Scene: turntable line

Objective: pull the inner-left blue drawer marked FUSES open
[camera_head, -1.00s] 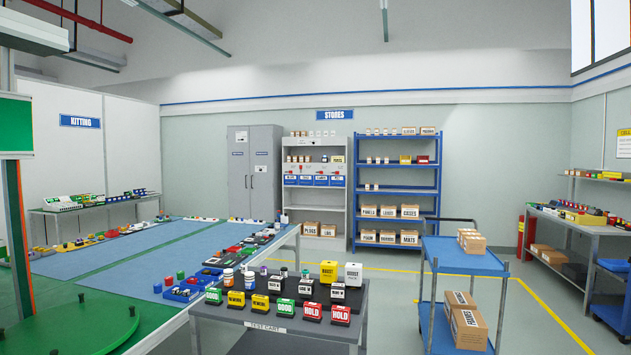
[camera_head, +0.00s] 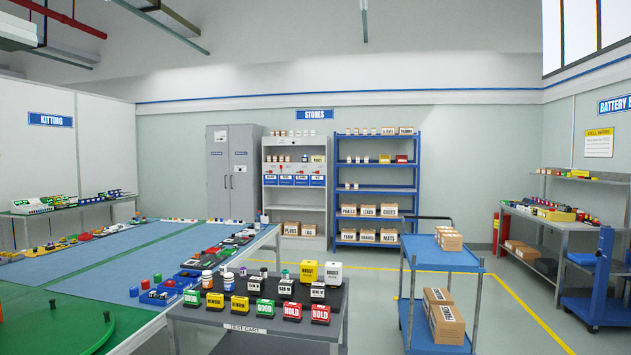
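A row of blue-fronted drawers with white labels sits in the grey shelf unit (camera_head: 296,210) under the STORES sign, against the far wall. The inner-left blue drawer (camera_head: 286,183) is second from the left in that row. Its label is too small to read as FUSES. The drawers look flush with the unit, as far as I can tell at this distance. My gripper is not in view.
A test cart (camera_head: 258,323) with coloured blocks stands in front, below the line to the drawers. A blue trolley (camera_head: 440,256) with cartons stands to its right. A long table (camera_head: 140,324) fills the left. Floor shows between cart and trolley.

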